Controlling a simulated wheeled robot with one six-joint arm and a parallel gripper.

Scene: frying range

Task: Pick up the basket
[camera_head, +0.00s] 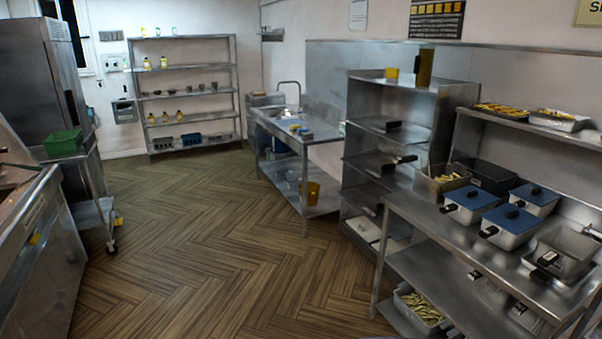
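I cannot tell for sure which thing is the basket. A green basket-like bin (64,143) stands on a small steel cart at the left. On the right-hand counter, a grey container with a dark handle (563,254) stands near the right edge and could also be a basket. A metal container with yellow fries (441,181) stands further back on the same counter. My gripper is not in view.
The steel counter (428,218) at right also holds white containers with blue lids (470,204). A steel rack (385,157), a sink table (300,140) and a wall shelf unit (185,92) stand further off. The wooden floor (220,240) between is clear.

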